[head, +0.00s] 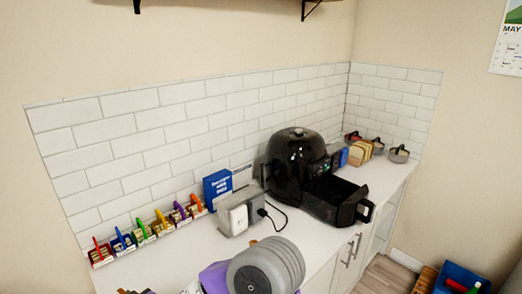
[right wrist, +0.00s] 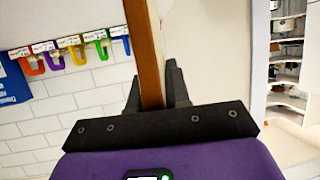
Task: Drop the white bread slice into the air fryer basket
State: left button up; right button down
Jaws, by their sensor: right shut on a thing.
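The black air fryer (head: 293,155) stands on the counter, with its open black basket (head: 346,197) pulled out toward the front right. The basket floor looks dark, and I see no bread in it. In the right wrist view my right gripper (right wrist: 156,92) is shut on a slice seen edge-on, with a brown crust and a thin pale face, which I take as the white bread slice (right wrist: 147,45). In the head view my grey arm link and part of my purple gripper body show at the bottom; the fingers and slice are not clear there. My left gripper is not in view.
A grey-white toaster-like box (head: 239,212) with a black cord and a blue box (head: 217,187) stand left of the air fryer. Colorful clips (head: 142,232) line the wall. Tan bread-like slices (head: 359,153) and small pots (head: 399,154) stand at the far right.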

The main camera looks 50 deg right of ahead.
aim_at(332, 201)
jog(key=u, duration=2)
jog(key=k, duration=1.95)
jog(key=z, duration=1.75)
